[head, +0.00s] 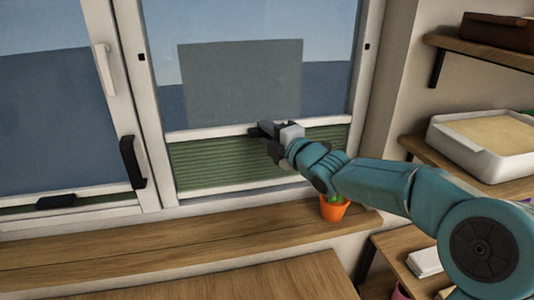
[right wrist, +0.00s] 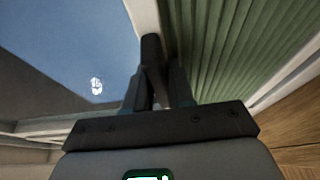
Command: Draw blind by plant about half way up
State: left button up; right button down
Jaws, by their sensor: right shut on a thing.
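The green pleated blind (head: 225,162) covers the lower part of the right window, between a white upper rail (head: 205,133) and a white bottom rail (head: 215,188). The glass above it is bare. My right gripper (head: 268,130) is at the middle of the upper rail, shut on the blind's dark handle. In the right wrist view the fingers (right wrist: 158,88) close around the dark handle (right wrist: 151,50), with green pleats to the right. The plant, in an orange pot (head: 333,210), stands on the sill below and is partly hidden by my right arm. My left gripper is out of view.
The left window has another blind, folded low, with a dark handle (head: 56,202). A black handle (head: 133,165) and white handle (head: 103,70) are on the frame. Shelves at right hold a white tray (head: 485,145). The wooden sill (head: 150,243) is mostly clear.

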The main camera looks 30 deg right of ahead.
notch_tip(320, 180, up, 19)
jog(key=p, duration=1.1)
jog(key=shift+p, duration=0.4)
jog(key=c, duration=1.1)
grip_release()
jog(key=shift+f, duration=0.1)
jog(key=s, duration=0.5)
jog(key=s+d+b, duration=0.1)
jog(key=s, duration=0.5)
jog(key=s+d+b, duration=0.1)
jog(key=s, duration=0.4)
jog(key=shift+s+d, duration=0.15)
